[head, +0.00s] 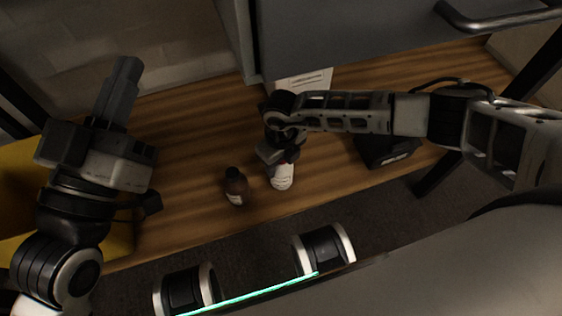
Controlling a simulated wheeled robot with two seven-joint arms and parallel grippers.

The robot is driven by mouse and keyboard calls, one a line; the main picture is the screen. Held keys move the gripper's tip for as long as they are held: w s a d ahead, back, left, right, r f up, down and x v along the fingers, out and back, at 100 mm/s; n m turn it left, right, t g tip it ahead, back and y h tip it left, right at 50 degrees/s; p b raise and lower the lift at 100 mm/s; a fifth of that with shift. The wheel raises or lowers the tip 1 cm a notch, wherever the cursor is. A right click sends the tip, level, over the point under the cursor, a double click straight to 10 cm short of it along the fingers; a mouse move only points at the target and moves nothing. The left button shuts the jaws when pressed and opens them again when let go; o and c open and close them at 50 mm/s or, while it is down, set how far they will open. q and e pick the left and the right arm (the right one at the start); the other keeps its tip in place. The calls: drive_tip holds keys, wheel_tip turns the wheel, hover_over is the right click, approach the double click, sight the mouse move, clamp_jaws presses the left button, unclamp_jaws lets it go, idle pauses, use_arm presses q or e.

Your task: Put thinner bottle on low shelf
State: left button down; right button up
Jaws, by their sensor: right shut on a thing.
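A white bottle (282,178) with a dark and red top stands at the front of the wooden surface, near the middle of the head view. My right gripper (280,158) reaches in from the right and is shut on the upper part of this bottle. A small brown bottle (236,188) with a dark cap and a pale label stands just left of it, apart from the gripper. I cannot tell which one is the thinner bottle. My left gripper (122,90) is at the left, pointing up the picture, away from both bottles. Its jaw opening is not clear.
The wooden surface (190,150) is clear to the left of the bottles. A grey cabinet (350,35) with a metal handle stands behind. A white paper or box (305,79) is at the back. A black case (385,149) is right, and a yellow object (20,170) far left.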

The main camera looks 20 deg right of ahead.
drive_tip(key=shift+f, duration=0.15)
drive_tip(key=o, duration=1.1)
use_arm(q)
drive_tip(key=shift+r, duration=0.2)
use_arm(e)
drive_tip(key=shift+o, duration=0.2)
drive_tip(key=shift+r, duration=0.45)
wheel_tip(320, 180, up, 6)
drive_tip(key=p, duration=0.3)
drive_tip(key=shift+r, duration=0.2)
use_arm(q)
wheel_tip(320, 180, down, 7)
drive_tip(key=s+d+n+g+y, duration=0.1)
drive_tip(key=s+n+g+y, duration=0.1)
drive_tip(key=n+g, duration=0.2)
drive_tip(key=shift+s+r+p, duration=0.15)
drive_tip(key=shift+s+p, duration=0.05)
drive_tip(key=shift+p, duration=0.15)
use_arm(e)
drive_tip(key=shift+r, duration=0.3)
